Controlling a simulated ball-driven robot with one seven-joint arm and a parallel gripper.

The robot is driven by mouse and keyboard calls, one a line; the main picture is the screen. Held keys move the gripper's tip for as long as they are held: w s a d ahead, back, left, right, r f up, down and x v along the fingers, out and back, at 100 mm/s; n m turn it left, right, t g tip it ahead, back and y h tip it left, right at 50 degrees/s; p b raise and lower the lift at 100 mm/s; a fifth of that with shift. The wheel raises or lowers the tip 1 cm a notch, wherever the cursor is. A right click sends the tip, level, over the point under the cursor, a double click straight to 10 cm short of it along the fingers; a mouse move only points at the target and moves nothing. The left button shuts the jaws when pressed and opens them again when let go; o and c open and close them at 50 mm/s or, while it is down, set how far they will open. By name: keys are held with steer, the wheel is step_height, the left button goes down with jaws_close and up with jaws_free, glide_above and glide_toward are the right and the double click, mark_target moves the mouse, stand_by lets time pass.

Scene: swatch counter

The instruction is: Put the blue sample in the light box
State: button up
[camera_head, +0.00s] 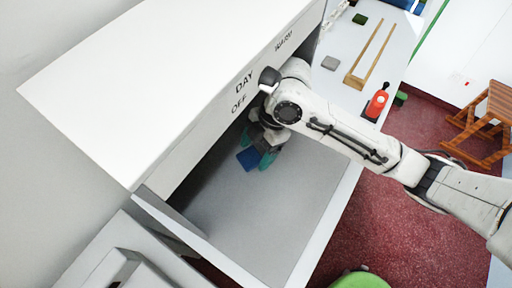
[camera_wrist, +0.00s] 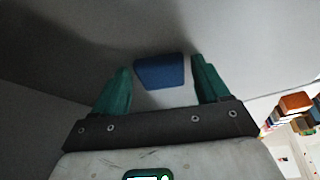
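The light box (camera_head: 115,95) is a large white cabinet with an open front, a grey floor and the words DAY and OFF on its upper panel. The blue sample (camera_head: 248,158) is inside it, low over or on the grey floor; I cannot tell whether it touches. My gripper (camera_head: 257,149) reaches in through the open front, with its teal fingers beside the sample. In the wrist view the blue sample (camera_wrist: 160,72) shows between the two spread fingertips, with narrow gaps at its sides. A pale area below it is hard to make out.
A wooden stool (camera_head: 490,115) and a green seat (camera_head: 360,280) stand on the red floor.

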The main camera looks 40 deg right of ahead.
steer(key=shift+o, duration=0.6)
steer(key=shift+r, duration=0.1)
steer(key=shift+r+p, duration=0.2)
steer(key=shift+p, duration=0.1)
steer(key=shift+d+r+b, duration=0.25)
steer(key=shift+r+b, duration=0.05)
steer(key=shift+b, duration=0.15)
steer(key=d+b, duration=0.1)
steer(key=d, duration=0.2)
steer(key=d+b, duration=0.1)
steer(key=d, duration=0.3)
steer(key=s+d+b, duration=0.1)
steer(key=d, duration=0.3)
steer(key=shift+d+r, duration=0.1)
steer(key=shift+d, duration=0.4)
steer(key=shift+r, duration=0.1)
